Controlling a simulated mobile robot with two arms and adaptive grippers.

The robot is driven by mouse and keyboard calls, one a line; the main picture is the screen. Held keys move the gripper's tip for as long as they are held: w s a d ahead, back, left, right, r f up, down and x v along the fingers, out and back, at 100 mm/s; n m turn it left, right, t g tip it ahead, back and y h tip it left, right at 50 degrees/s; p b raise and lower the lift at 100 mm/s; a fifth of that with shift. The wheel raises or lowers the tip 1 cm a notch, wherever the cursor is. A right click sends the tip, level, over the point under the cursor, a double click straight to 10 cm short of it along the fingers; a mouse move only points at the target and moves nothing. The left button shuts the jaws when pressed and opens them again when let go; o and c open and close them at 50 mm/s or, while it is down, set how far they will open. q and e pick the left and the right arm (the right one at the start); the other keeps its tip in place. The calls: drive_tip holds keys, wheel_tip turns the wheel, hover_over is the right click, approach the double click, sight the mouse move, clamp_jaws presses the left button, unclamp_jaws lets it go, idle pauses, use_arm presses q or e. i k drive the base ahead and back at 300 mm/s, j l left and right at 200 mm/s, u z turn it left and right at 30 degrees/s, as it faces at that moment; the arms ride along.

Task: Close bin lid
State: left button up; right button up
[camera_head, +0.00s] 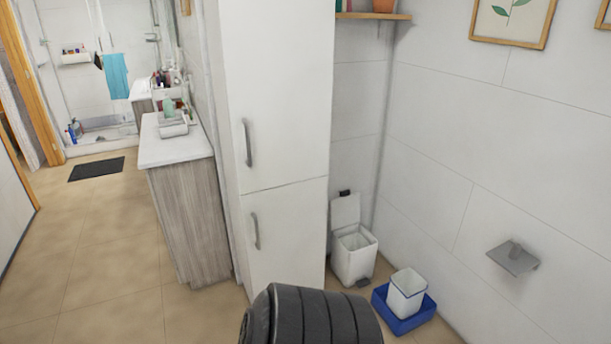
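A white pedal bin (354,262) stands on the floor in the corner, to the right of the tall white cabinet. Its lid (345,211) is open and stands upright at the back, leaning near the wall. The bin's opening shows from above, and a dark pedal sits at its front foot. A dark ribbed part of my own body shows at the bottom middle, in front of the bin and cabinet. Neither of my grippers is in view.
A blue tray (405,323) with a white container (406,292) stands right of the bin. The tall cabinet (277,110) borders the bin's left. A grey paper holder (513,257) sticks out from the right wall. Free tiled floor (110,250) lies to the left.

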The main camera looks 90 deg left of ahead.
sight(345, 209)
drive_tip(key=u, duration=2.25)
drive_tip(key=i+u, duration=0.1)
drive_tip(key=u, duration=0.15)
